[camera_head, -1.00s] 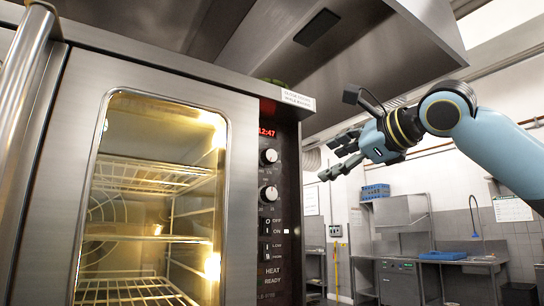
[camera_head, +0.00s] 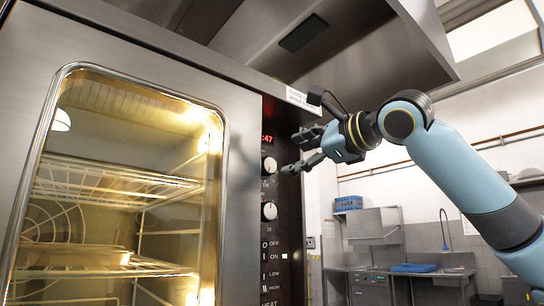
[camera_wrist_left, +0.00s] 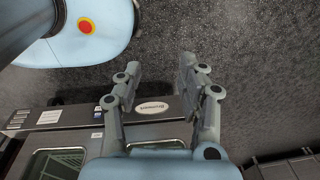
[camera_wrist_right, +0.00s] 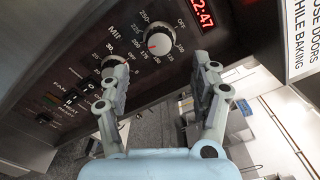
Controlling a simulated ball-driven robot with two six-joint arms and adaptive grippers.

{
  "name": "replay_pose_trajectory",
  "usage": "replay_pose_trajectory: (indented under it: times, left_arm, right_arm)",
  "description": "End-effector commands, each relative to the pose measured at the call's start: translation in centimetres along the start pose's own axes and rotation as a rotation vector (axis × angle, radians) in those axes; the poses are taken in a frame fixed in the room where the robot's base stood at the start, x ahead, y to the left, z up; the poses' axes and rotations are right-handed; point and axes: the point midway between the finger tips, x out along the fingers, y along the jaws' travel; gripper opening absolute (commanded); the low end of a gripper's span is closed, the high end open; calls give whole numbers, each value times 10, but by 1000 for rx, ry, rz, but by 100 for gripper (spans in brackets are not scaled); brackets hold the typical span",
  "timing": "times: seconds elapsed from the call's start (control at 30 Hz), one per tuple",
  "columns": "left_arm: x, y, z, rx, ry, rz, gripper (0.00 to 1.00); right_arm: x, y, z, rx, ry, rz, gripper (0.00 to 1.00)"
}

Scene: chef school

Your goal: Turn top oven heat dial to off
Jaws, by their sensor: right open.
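The top heat dial (camera_head: 269,164) is a round pale knob on the oven's dark control panel, under the red clock display. It also shows in the right wrist view (camera_wrist_right: 160,40), where its red mark points away from the printed OFF. My right gripper (camera_head: 294,152) is open and empty, just right of the dial, its fingers pointing at the panel. In the right wrist view the dial lies ahead between the fingertips, apparently apart from them. My left gripper (camera_wrist_left: 160,66) is open and empty over the floor and a steel unit in the left wrist view.
A second dial (camera_head: 269,211) sits below the top one, with rocker switches (camera_head: 265,255) under it. The lit glass oven door (camera_head: 130,190) is closed left of the panel. A steel hood (camera_head: 330,50) hangs above. A sink counter (camera_head: 400,275) stands farther back.

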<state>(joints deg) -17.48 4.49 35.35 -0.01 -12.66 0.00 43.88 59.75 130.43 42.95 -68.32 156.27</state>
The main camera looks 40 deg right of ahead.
Motion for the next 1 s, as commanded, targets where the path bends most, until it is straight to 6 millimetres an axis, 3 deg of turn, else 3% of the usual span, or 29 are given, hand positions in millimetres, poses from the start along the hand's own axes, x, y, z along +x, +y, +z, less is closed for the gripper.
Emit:
replay_pose_trajectory:
  times: [0.03,0.17,0.5,0.87,1.0]
  left_arm:
    - [-12,-1,3,0,-6,0,40]
    - [-26,-2,6,1,-11,0,40]
    - [-44,-5,-19,0,23,-2,40]
    - [-45,-5,-14,0,16,-2,40]
    - [-45,-5,-11,0,11,-2,40]
  right_arm:
    - [9,-5,4,10,-4,3,64]
    - [31,-3,3,9,-2,4,64]
    - [74,-2,1,4,-1,1,64]
    - [80,0,0,-1,0,0,64]
    - [79,0,0,-1,0,0,47]
